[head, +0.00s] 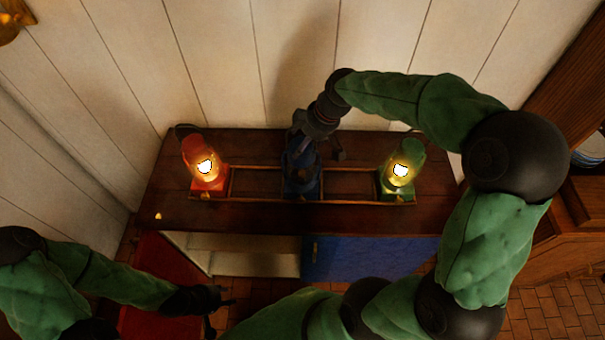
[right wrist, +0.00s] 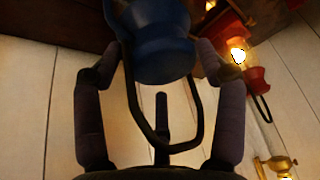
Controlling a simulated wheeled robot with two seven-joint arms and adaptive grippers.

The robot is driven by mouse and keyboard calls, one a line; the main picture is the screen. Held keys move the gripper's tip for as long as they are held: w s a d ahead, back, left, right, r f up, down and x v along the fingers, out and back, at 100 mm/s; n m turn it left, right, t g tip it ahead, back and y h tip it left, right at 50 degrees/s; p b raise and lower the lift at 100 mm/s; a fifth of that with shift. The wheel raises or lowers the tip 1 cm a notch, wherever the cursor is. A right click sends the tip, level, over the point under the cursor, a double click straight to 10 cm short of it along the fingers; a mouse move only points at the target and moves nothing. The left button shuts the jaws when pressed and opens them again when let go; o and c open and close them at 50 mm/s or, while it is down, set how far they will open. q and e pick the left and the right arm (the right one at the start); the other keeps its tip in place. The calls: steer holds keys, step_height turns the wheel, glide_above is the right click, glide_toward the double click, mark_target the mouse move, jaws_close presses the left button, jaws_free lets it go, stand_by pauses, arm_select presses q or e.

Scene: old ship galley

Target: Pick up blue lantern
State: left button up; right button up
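The blue lantern (head: 300,183) stands on the dark wooden cabinet top, between a red and a green lantern. In the right wrist view the blue lantern (right wrist: 163,45) lies between the fingertips, its dark wire handle hanging toward the palm. My right gripper (head: 318,142) reaches down over the lantern's top and partly hides it. Its fingers are spread, one on each side of the lantern; firm contact does not show. My left gripper (head: 222,312) is open and empty in front of the cabinet at lower left, away from the lantern.
The lit red lantern (head: 209,178) and lit green lantern (head: 398,180) stand close on either side. A low wooden rail frame (head: 260,199) runs along the cabinet top (head: 170,213). A plank wall rises behind. The cabinet front has an open shelf (head: 245,262) and a blue panel (head: 370,257).

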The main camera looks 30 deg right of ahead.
steer(key=c, duration=0.3)
steer(key=shift+r, duration=0.1)
